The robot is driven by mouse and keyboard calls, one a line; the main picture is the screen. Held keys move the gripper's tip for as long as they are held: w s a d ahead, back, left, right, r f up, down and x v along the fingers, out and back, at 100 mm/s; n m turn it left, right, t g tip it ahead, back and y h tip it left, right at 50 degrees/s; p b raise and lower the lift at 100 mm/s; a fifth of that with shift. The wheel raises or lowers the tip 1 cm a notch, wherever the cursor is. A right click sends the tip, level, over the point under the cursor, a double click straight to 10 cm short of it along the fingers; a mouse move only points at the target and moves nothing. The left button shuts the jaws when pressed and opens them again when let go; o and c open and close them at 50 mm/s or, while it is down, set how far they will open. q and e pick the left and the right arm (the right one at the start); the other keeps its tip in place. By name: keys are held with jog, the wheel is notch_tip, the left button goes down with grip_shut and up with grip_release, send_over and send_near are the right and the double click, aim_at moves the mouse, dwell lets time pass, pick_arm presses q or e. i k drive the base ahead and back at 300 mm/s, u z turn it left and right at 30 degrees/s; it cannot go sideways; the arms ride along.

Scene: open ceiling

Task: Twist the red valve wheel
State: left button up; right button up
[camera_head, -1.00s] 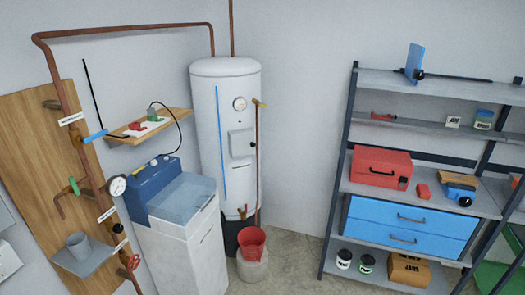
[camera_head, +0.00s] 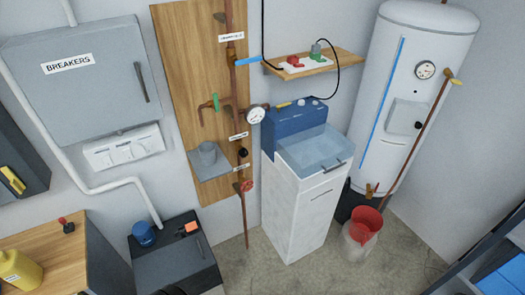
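The small red valve wheel (camera_head: 246,186) is on the lower part of the copper pipe, in front of the lower edge of the wooden backboard (camera_head: 186,90). A green handle (camera_head: 215,102), a blue lever (camera_head: 248,61) and a round gauge (camera_head: 257,114) are higher on the same pipework. Neither of my grippers shows clearly in the view.
A breaker box (camera_head: 84,80) hangs on the left wall. A dark cabinet (camera_head: 175,262) stands below it, beside a wooden-topped bench (camera_head: 45,258). The washing cabinet (camera_head: 300,205), water heater (camera_head: 410,95) and red bucket (camera_head: 366,224) are to the right. Bare floor lies in front.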

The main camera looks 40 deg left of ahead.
aim_at(245, 185)
jog(key=u, duration=0.9)
jog(key=i, duration=0.8)
jog(key=u, duration=0.9)
